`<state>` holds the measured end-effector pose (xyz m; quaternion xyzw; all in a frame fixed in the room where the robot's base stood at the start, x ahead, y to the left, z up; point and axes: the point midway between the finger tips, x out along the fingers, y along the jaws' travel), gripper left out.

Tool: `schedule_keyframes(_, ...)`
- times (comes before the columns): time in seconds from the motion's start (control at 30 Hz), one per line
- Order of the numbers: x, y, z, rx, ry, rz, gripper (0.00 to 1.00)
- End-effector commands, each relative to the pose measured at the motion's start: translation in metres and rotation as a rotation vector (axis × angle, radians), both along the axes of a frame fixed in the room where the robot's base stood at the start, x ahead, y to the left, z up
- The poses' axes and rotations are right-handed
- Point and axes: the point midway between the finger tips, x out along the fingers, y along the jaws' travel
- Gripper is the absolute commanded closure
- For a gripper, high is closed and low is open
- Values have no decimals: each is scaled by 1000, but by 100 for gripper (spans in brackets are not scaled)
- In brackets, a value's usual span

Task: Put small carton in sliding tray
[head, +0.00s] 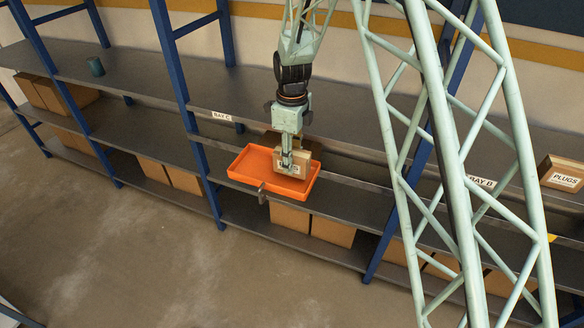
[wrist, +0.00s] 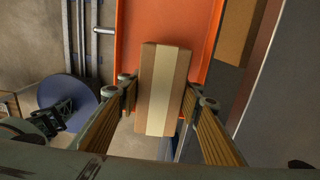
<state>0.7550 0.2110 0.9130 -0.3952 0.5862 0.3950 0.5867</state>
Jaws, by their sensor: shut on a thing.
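The small carton (head: 283,164) is brown with a pale label, and my gripper (head: 291,160) is shut on it. In the wrist view the carton (wrist: 162,85) stands between my two fingers (wrist: 166,92), with a pale tape strip along its top. The sliding tray (head: 250,168) is orange, shallow and rimmed, on a shelf below the BAY C label. The carton shows in front of the tray's right part. In the wrist view it overlaps the end of the tray (wrist: 130,45). I cannot tell whether its hidden underside touches the tray.
A metal handle (head: 262,190) sticks out at the tray's front. Another brown box (head: 271,138) is partly hidden behind the tray. The upper shelf (head: 235,93) runs behind my arm, with blue uprights (head: 181,80) beside the bay. The tray's left part is empty.

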Motion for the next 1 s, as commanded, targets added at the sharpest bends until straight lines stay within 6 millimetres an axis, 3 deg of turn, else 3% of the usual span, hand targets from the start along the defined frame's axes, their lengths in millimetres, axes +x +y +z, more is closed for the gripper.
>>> schedule_keyframes(0.33,0,0,-31,0,1,0,81)
schedule_keyframes(0.87,0,0,-36,0,0,0,81)
schedule_keyframes(0.9,0,0,-37,0,1,0,67)
schedule_keyframes(1.0,0,0,-36,0,1,0,58)
